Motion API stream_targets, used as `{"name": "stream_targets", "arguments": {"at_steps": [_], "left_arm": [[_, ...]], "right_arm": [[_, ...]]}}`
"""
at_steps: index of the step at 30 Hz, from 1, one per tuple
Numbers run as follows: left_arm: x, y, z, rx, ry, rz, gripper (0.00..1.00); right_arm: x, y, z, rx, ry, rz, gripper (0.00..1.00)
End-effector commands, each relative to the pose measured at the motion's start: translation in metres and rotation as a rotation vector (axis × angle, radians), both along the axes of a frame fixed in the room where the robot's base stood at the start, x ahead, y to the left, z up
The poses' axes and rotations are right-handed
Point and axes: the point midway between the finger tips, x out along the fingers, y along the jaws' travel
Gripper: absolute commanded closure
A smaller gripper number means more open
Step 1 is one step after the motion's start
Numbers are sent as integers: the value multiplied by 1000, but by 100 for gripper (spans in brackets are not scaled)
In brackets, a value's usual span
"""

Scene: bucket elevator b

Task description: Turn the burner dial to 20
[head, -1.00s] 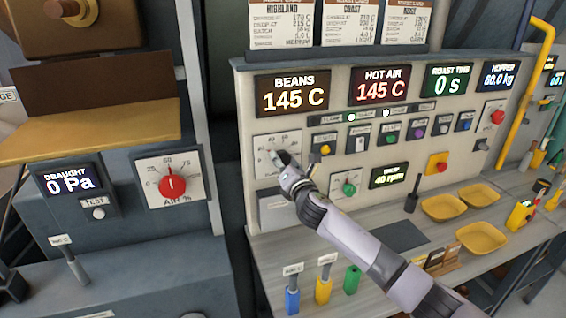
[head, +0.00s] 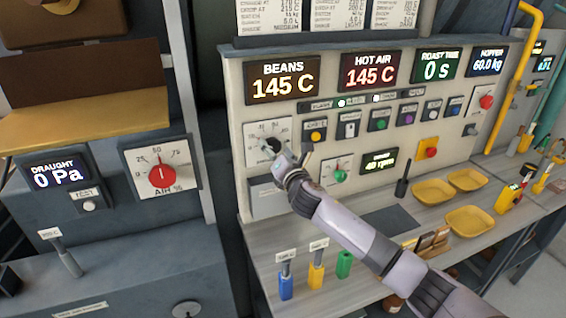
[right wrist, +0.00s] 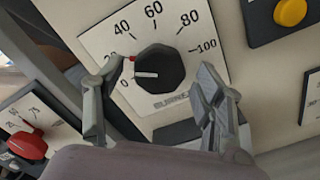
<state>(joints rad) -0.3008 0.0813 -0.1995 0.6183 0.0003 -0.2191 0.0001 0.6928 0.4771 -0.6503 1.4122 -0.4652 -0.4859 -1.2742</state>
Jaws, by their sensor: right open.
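The burner dial is a black faceted knob (right wrist: 158,73) on a white scale plate (right wrist: 193,47) marked up to 100. Its white pointer line faces left, close to the 0. A small red mark sits on the scale near the 20, which is partly hidden by a finger. My right gripper (right wrist: 160,76) is open, with one finger on each side of the knob; I cannot tell whether either finger touches it. In the head view the right gripper (head: 277,150) partly covers the dial (head: 271,145). My left gripper is not in view.
A yellow button (right wrist: 290,12) lies right of the dial plate. The red air dial (head: 162,175) is on the cabinet to the left. Blue and yellow-handled tools (head: 316,277) stand on the bench below. Yellow trays (head: 470,221) are further right.

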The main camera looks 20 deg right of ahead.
Motion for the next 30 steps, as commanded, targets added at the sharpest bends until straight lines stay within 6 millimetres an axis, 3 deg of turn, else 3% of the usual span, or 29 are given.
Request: {"name": "stream_targets", "arguments": {"at_steps": [15,21,30], "left_arm": [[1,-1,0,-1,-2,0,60],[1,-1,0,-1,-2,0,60],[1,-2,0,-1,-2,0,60]], "right_arm": [[-91,-3,-2,0,2,2,36],[-107,-3,-1,0,2,1,36],[-109,-3,-1,0,2,1,36]]}}
